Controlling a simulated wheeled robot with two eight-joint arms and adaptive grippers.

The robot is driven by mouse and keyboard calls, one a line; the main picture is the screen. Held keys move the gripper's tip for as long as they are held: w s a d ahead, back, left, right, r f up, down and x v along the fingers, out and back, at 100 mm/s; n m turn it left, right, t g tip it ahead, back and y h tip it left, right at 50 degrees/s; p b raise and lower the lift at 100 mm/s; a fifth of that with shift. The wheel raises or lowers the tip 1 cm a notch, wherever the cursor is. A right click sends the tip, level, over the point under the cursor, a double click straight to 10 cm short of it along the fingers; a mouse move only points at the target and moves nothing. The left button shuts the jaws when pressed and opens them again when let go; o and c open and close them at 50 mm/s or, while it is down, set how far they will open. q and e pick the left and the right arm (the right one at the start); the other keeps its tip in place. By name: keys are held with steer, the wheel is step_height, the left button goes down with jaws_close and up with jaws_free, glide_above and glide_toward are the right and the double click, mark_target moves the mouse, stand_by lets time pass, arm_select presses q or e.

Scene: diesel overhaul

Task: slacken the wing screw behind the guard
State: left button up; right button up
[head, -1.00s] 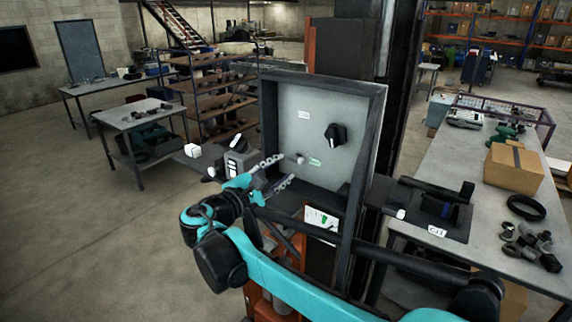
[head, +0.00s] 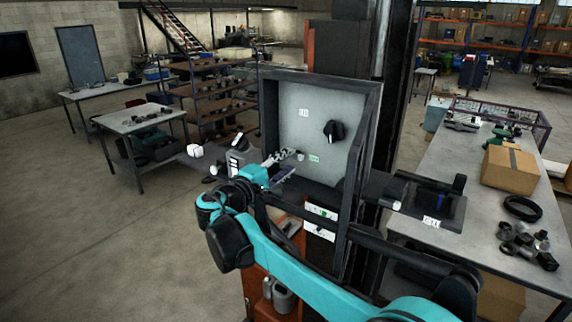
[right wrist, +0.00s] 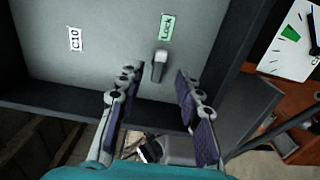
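The wing screw (right wrist: 159,66) shows in the right wrist view as a small grey tab on the grey back panel, just below a green label. In the head view it is a small pale knob (head: 300,156) beside that label. The dark guard frame (head: 362,165) surrounds the panel on its sides. My right gripper (right wrist: 158,82) is open, with one finger on each side of the screw's line and the tips short of it. I see no contact. In the head view the right gripper (head: 288,162) is low in front of the panel. My left gripper is not in view.
A black knob (head: 334,131) sits higher on the panel, and a white label (right wrist: 75,39) is to the screw's left. The frame's dark lower edge (right wrist: 60,103) runs below the screw. A workbench (head: 455,165) with a cardboard box (head: 511,168) stands at right.

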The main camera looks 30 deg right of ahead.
mark_target(294, 156)
steer(key=shift+s+a+r, duration=0.1)
steer(key=shift+a+r, duration=0.15)
steer(key=shift+a, duration=0.15)
steer(key=shift+d+f, duration=0.1)
steer(key=shift+d, duration=0.2)
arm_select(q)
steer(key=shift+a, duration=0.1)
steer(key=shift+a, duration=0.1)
arm_select(e)
steer(key=shift+w+d, duration=0.2)
steer(key=shift+x, duration=1.7)
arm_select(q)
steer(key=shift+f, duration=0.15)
arm_select(e)
steer(key=shift+a, duration=0.15)
